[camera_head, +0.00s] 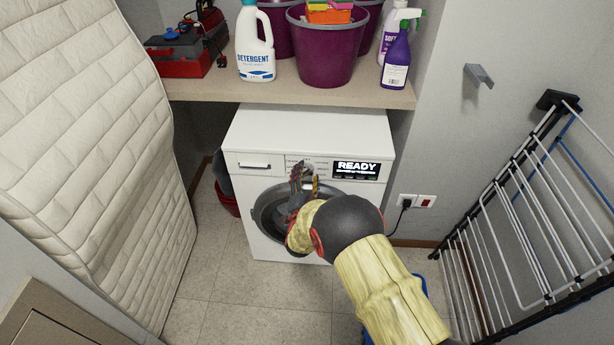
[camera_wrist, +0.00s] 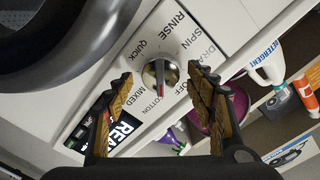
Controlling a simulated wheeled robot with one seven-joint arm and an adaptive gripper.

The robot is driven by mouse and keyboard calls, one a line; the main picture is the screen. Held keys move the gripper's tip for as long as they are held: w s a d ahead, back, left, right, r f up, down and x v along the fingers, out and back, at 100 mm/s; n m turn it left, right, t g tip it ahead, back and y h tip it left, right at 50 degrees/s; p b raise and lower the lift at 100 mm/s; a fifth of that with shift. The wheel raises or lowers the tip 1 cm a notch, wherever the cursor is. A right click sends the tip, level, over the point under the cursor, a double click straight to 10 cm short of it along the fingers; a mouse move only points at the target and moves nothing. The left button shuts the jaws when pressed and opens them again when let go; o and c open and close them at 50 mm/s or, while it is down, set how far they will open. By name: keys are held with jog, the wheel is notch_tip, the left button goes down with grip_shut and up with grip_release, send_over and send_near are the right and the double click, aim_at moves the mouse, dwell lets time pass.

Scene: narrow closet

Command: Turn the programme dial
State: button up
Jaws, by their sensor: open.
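The programme dial (camera_wrist: 160,73) is a round silver knob with a raised grip bar. Its red mark points down in the wrist view, near the COTTON and OFF labels. RINSE, SPIN, QUICK and MIXED also show around it. My gripper (camera_wrist: 158,74) is open, its two ridged fingers on either side of the dial in the wrist view. I see no clear contact. In the head view my gripper (camera_head: 304,173) largely hides the dial.
A shelf (camera_head: 290,92) above holds a detergent bottle (camera_head: 255,45), purple buckets (camera_head: 326,55), a spray bottle (camera_head: 397,60) and a red toolbox (camera_head: 178,58). A mattress (camera_head: 85,130) leans at left; a drying rack (camera_head: 530,190) stands at right. Floor shows front left.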

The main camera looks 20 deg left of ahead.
jog(key=v, duration=1.2)
dwell(0.5)
